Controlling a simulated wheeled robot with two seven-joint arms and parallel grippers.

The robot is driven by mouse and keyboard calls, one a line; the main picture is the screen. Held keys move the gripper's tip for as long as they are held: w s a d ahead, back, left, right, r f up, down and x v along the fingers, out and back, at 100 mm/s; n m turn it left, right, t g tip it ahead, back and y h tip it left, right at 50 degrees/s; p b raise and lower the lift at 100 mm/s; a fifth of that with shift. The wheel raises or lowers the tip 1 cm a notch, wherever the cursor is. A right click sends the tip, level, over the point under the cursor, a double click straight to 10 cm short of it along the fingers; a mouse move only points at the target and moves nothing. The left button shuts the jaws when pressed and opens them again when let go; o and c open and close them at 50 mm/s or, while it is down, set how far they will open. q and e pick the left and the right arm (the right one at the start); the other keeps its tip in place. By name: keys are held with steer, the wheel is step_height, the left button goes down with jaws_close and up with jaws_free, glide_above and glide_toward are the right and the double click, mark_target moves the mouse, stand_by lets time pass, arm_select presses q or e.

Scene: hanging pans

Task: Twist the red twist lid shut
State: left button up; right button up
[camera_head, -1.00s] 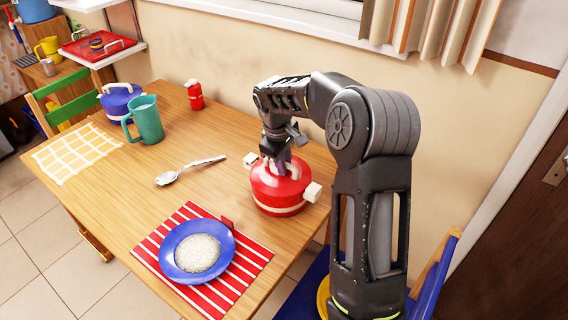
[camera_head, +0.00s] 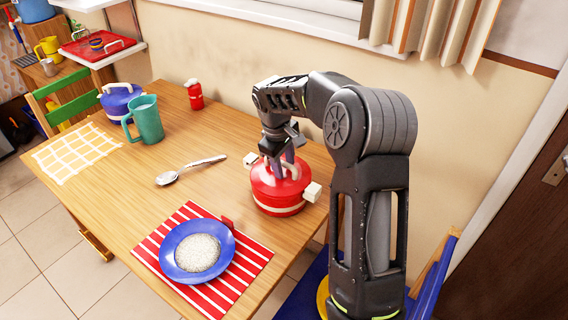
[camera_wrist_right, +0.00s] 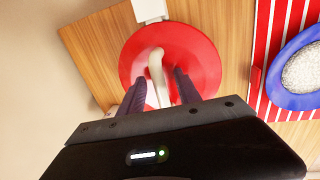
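The red twist lid (camera_head: 268,178) sits on the red pot (camera_head: 279,208), which has white side handles and a pale band. The pot stands on the table near its right end. In the right wrist view the lid (camera_wrist_right: 205,55) is a red disc with a curved white handle (camera_wrist_right: 156,65) across it. My right gripper (camera_head: 284,174) points down over the lid. Its fingers are spread, one on each side of the white handle, and a gap shows beside the handle. The fingertips' height against the lid is hard to tell. My left gripper is not in view.
A striped red mat (camera_head: 254,262) with a blue plate (camera_head: 226,258) lies in front of the pot. A spoon (camera_head: 190,170), a teal mug (camera_head: 146,121), a blue pot (camera_head: 118,106) and a red shaker (camera_head: 195,95) are farther left. The wall runs behind the table.

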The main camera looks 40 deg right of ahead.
step_height(320, 180, up, 8)
steer(key=a, duration=0.1)
steer(key=shift+s+a+f+b, duration=0.2)
steer(key=shift+a+b, duration=0.05)
steer(key=shift+b, duration=0.05)
stand_by(0.6)
